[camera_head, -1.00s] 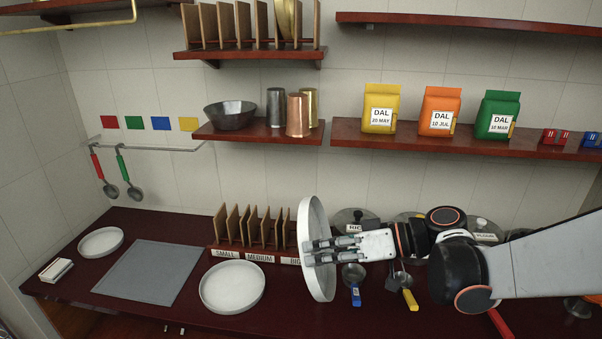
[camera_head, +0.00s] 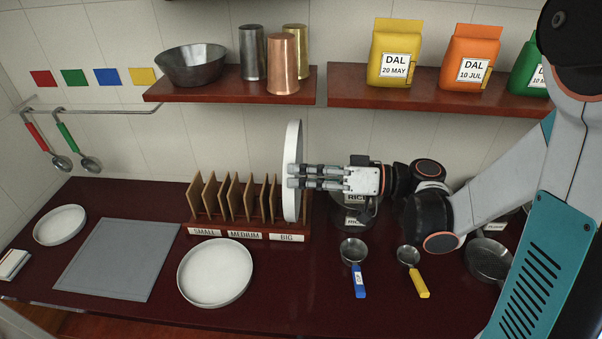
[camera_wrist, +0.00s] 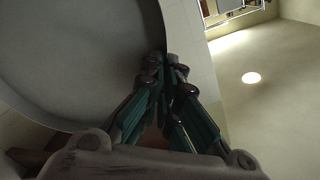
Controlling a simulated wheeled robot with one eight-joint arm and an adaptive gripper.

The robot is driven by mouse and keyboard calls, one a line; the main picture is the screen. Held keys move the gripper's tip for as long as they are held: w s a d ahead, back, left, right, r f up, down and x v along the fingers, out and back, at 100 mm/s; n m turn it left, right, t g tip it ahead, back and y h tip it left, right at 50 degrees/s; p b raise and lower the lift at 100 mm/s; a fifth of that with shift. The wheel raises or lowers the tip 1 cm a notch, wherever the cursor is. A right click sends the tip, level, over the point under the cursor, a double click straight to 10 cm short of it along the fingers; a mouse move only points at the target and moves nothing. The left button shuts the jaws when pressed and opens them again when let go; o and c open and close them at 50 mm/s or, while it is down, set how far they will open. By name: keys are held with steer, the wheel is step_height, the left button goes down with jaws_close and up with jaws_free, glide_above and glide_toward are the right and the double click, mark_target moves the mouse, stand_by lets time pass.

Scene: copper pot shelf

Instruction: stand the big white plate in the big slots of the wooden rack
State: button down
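The big white plate (camera_head: 292,150) is upright, seen nearly edge-on in the head view, at the right end of the wooden rack (camera_head: 232,195). My gripper (camera_head: 298,177) is shut on the plate's right side near its middle height. The plate also fills the upper left of the wrist view (camera_wrist: 70,60), with the fingers (camera_wrist: 160,75) at its rim. The plate's lower edge is near the BIG label (camera_head: 286,238); I cannot tell whether it is in a slot or in front of the rack. Labels SMALL (camera_head: 204,232) and MEDIUM (camera_head: 243,235) mark the other sections.
A medium white plate (camera_head: 215,272) lies in front of the rack, and a small one (camera_head: 60,225) lies at the far left. A grey board (camera_head: 117,260) lies between them. Blue-handled (camera_head: 355,265) and yellow-handled (camera_head: 412,265) scoops lie right. A shelf (camera_head: 235,93) hangs above the rack.

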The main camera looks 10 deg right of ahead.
steer(key=shift+f+b, duration=0.1)
steer(key=shift+b, duration=0.2)
steer(key=shift+w+d+f+b, duration=0.55)
steer(key=shift+w+d+b, duration=0.45)
steer(key=shift+w, duration=3.95)
step_height(320, 180, down, 11)
steer(key=b, duration=0.9)
steer(key=shift+f, duration=0.15)
steer(key=c, duration=1.7)
jaws_free()
steer(key=shift+s, duration=0.1)
steer(key=shift+c, duration=0.5)
